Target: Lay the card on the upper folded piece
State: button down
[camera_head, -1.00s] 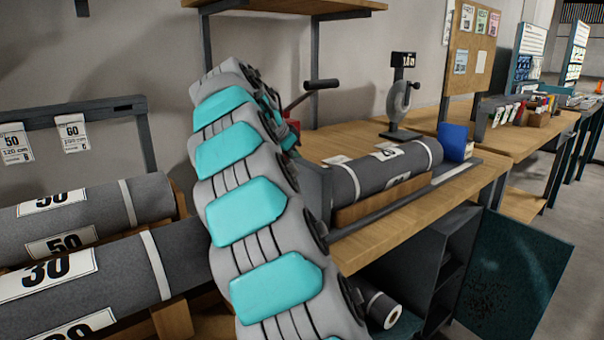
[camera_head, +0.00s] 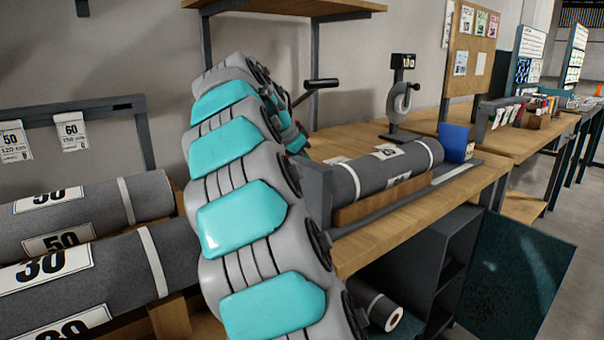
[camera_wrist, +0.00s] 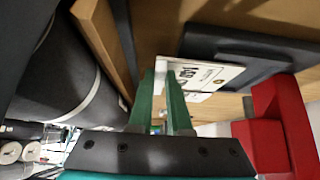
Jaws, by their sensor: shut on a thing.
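The card (camera_wrist: 214,75), white with black print, is at the green fingertips of my gripper (camera_wrist: 160,82) in the wrist view. The gripper is shut on its near edge. A dark grey folded piece (camera_wrist: 262,58) lies on the wooden bench top beyond the card. The card overlaps its left edge in the picture; I cannot tell whether they touch. In the head view my arm hides the gripper, the held card and the folded piece.
A red block-like thing (camera_wrist: 270,130) stands close right of the gripper. A grey roll (camera_head: 412,158) lies on the bench (camera_head: 440,205), and shows at left in the wrist view (camera_wrist: 55,70). A black handle (camera_head: 322,84) juts out behind my arm. Large rolls (camera_head: 90,205) lie at left.

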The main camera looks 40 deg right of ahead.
jog(key=shift+r, duration=0.1)
jog(key=shift+r+p, duration=1.35)
jog(key=shift+r, duration=1.05)
